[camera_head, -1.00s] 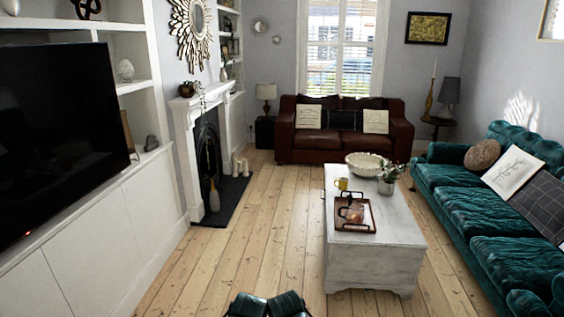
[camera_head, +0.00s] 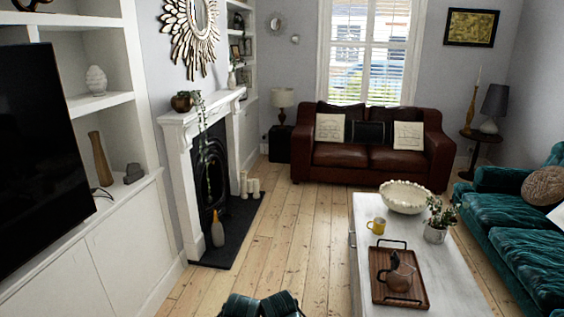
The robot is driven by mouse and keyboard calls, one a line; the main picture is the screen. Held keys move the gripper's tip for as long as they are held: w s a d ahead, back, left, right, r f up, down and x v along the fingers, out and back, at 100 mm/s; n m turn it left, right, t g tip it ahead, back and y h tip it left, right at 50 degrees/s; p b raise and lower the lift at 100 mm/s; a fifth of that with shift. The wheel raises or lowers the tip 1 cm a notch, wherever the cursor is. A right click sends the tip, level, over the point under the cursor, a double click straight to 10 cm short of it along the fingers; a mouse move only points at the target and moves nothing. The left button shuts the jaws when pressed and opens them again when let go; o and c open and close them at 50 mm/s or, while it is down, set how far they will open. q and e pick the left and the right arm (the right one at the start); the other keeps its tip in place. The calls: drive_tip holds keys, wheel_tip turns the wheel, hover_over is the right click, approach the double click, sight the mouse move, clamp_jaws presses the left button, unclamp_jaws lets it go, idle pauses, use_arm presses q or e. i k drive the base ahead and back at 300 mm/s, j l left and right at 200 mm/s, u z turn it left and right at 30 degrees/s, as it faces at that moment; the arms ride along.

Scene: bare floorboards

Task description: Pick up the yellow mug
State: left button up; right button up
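The yellow mug (camera_head: 377,226) stands upright on the white coffee table (camera_head: 440,265), near its left edge. It is between the large pale bowl (camera_head: 405,197) and the wooden tray (camera_head: 423,300), apart from both. Its handle appears to point left. Neither of my grippers can be made out; only dark parts of my own body show at the bottom edge.
The tray holds a reddish-brown teapot (camera_head: 400,277). A potted plant (camera_head: 437,224) stands right of the mug. Bare floorboards (camera_head: 305,240) lie open left of the table. A green sofa (camera_head: 520,245) flanks its right; a brown sofa (camera_head: 370,157) stands behind.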

sight(376, 226)
drive_tip(key=i+j+u, duration=0.2)
drive_tip(key=i, duration=1.45)
drive_tip(key=i+l+z, duration=0.2)
drive_tip(key=i+z, duration=0.7)
drive_tip(key=i, duration=0.15)
drive_tip(key=i+j+z, duration=0.15)
drive_tip(key=i+z, duration=0.35)
